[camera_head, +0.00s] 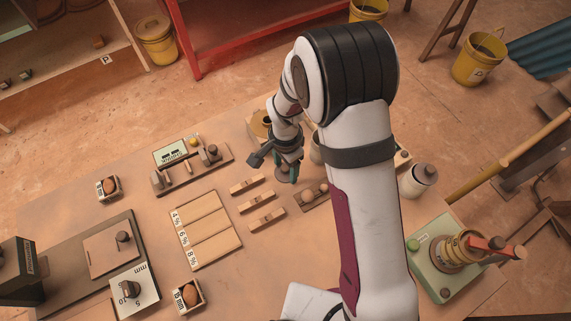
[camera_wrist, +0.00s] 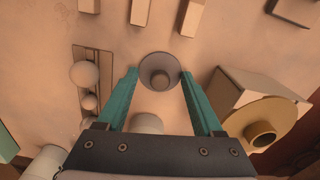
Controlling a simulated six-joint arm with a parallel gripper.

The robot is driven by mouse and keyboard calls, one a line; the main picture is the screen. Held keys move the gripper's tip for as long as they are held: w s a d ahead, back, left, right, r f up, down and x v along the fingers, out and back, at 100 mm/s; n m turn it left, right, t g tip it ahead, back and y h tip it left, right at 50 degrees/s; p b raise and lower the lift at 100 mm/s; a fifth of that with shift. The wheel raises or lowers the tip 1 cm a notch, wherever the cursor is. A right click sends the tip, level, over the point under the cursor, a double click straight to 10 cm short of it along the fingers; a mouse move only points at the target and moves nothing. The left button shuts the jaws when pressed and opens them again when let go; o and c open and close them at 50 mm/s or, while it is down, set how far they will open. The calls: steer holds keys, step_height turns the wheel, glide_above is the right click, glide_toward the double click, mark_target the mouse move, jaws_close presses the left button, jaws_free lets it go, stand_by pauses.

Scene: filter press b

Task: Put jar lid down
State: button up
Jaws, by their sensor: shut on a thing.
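The jar lid (camera_wrist: 159,64) is a grey disc with a raised round knob. In the wrist view it sits between the tips of my two teal fingers, which meet its sides. My gripper (camera_wrist: 159,75) is shut on it. In the head view my gripper (camera_head: 286,172) points down at the far part of the table, right of the control panel. The lid is small and partly hidden there, low over the tabletop; I cannot tell whether it touches. A pale jar (camera_head: 316,148) stands just right of my gripper, partly hidden by my arm.
A tray with round knobs (camera_wrist: 85,78) lies on one side of the lid, and a box with a funnel (camera_wrist: 262,120) on the other. Wooden bars (camera_head: 266,219) and a three-part board (camera_head: 207,231) lie nearer. A lidded white jar (camera_head: 417,181) stands right of my arm. Bare table surrounds the lid.

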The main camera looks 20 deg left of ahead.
mark_target(285, 167)
steer(key=o, duration=1.3)
steer(key=shift+f, duration=0.1)
step_height(285, 167, up, 11)
steer(key=s+d+r, duration=0.4)
steer(key=d+r, duration=0.3)
steer(key=d, duration=0.1)
steer(key=shift+n+y, duration=0.9)
steer(key=s+d+r, duration=0.1)
steer(key=s+d, duration=0.2)
steer(key=s, duration=0.2)
steer(key=s+d+r, duration=0.1)
steer(key=s+d, duration=0.1)
steer(key=s, duration=0.3)
steer(key=s+d+r, duration=0.1)
steer(key=s+d, duration=0.2)
steer(key=s, duration=0.2)
steer(key=shift+s+d+r, duration=0.1)
steer(key=shift+d+r, duration=0.15)
steer(key=shift+d, duration=0.05)
